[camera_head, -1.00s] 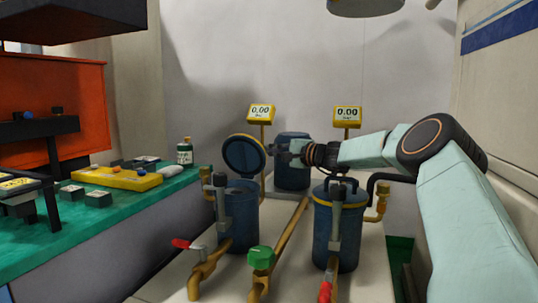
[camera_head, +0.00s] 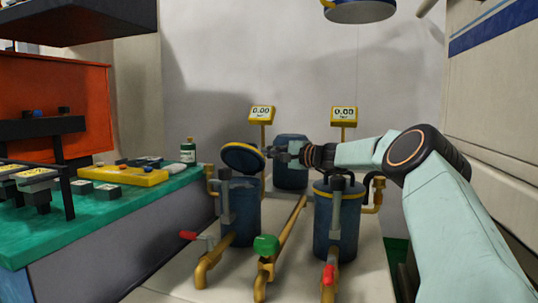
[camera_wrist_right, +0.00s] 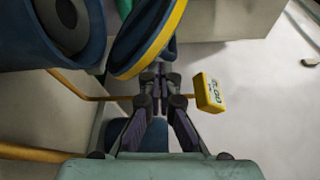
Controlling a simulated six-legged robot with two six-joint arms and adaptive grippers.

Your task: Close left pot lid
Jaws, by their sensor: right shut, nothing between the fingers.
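The left pot (camera_head: 241,210) is a dark blue cylinder, also at the upper left of the right wrist view (camera_wrist_right: 45,40). Its round blue lid (camera_head: 243,157) with a yellow rim is tilted over the pot, hinged and part-way open. The lid also shows in the right wrist view (camera_wrist_right: 150,35). My right gripper (camera_head: 272,152) is shut and empty at the lid's right edge; in the wrist view its fingertips (camera_wrist_right: 158,72) are just by the rim, and I cannot tell whether they touch. My left gripper is not in view.
The right pot (camera_head: 336,222) has its lid down. A third blue pot (camera_head: 291,177) stands behind. Yellow gauges (camera_head: 262,114) stand on posts at the back. Brass pipes with a green valve handle (camera_head: 266,245) and red handles run in front. A green bench (camera_head: 95,215) is at left.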

